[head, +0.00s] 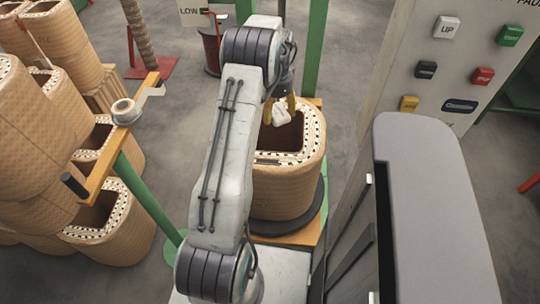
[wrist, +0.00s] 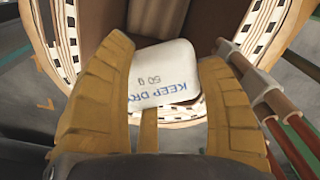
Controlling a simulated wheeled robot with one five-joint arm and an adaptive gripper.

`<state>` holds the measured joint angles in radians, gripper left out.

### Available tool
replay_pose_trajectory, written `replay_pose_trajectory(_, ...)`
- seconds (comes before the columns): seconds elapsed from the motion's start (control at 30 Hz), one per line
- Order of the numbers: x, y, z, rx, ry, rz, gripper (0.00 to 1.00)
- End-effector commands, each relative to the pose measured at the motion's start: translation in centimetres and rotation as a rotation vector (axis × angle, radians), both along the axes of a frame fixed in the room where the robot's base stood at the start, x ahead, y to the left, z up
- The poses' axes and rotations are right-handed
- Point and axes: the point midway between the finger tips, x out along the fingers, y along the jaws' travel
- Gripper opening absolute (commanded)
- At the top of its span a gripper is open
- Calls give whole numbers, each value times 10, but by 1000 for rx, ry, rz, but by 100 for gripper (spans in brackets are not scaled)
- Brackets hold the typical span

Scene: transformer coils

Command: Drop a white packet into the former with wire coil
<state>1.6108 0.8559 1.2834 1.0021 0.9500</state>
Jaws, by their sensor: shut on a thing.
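My gripper (wrist: 168,95) has yellow fingers and is shut on a white packet (wrist: 162,78) printed "KEEP DRY 50 g". In the head view the packet (head: 281,112) shows as a small white shape at the end of my arm. The former with wire coil (head: 285,180) is a tan, rounded block with a dark rectangular opening and a black-and-white patterned rim. It stands on a dark round plate. The packet is over the former's opening, near its rim, in both views. My arm hides part of the former's left side in the head view.
Several similar tan formers (head: 112,225) are stacked on the left. A green post with a yellow bar (head: 115,150) stands between them and my arm. A control panel (head: 450,55) with buttons is at the upper right. Reddish rods (wrist: 262,92) run close to the gripper's right side.

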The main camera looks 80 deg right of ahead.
Motion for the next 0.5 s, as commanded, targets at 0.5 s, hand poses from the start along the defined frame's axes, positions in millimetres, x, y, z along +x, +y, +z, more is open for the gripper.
replay_pose_trajectory(0.5,1,0,-48,0,0,2,35)
